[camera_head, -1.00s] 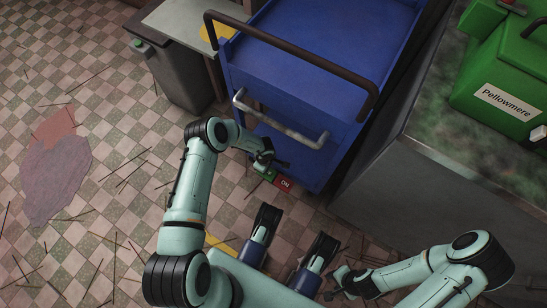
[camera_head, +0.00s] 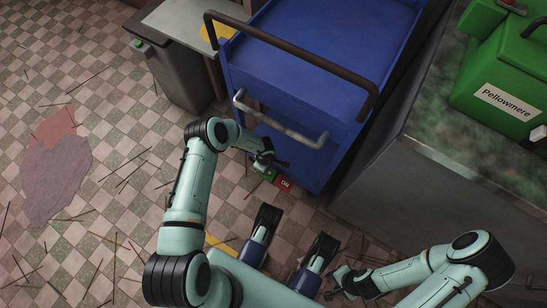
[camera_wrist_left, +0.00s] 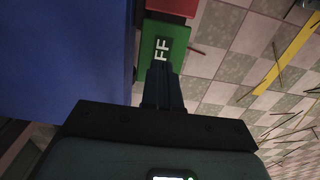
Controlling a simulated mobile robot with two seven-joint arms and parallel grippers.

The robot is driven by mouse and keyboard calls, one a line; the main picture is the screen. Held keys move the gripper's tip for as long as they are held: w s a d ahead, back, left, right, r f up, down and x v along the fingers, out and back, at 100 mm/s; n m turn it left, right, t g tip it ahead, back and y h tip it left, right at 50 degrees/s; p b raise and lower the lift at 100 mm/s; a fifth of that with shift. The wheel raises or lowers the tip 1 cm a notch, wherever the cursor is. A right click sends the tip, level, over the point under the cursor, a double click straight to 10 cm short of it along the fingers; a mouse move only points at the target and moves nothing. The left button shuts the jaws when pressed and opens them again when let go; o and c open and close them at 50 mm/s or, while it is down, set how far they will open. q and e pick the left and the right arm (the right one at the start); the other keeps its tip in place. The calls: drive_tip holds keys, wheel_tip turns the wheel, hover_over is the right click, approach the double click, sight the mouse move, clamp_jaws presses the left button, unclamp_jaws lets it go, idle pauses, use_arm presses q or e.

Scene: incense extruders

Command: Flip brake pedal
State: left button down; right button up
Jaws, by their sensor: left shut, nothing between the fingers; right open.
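The brake pedal is at the lower left corner of the blue cart. Its red half (camera_head: 285,183) with white lettering shows in the head view. In the left wrist view its green half (camera_wrist_left: 163,45) reads "FF", with the rest of the word hidden, and the red half (camera_wrist_left: 172,6) lies beyond it. My left gripper (camera_head: 266,163) is shut and empty, with its fingers (camera_wrist_left: 162,84) over or against the green half; I cannot tell whether they touch. My right gripper (camera_head: 343,284) is open and empty, low at the right, away from the pedal.
The blue cart (camera_head: 290,62) has a dark upper handle and a grey lower bar (camera_head: 280,127) above my left gripper. A grey counter (camera_head: 400,185) with a green machine (camera_head: 508,75) stands right. Thin sticks litter the tiled floor (camera_head: 120,135), and a grey bin (camera_head: 172,75) stands behind.

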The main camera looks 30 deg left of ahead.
use_arm(q)
drive_tip(key=shift+f, duration=1.4)
idle(0.7)
drive_tip(key=shift+r+p, duration=1.7)
drive_tip(key=shift+r, duration=1.85)
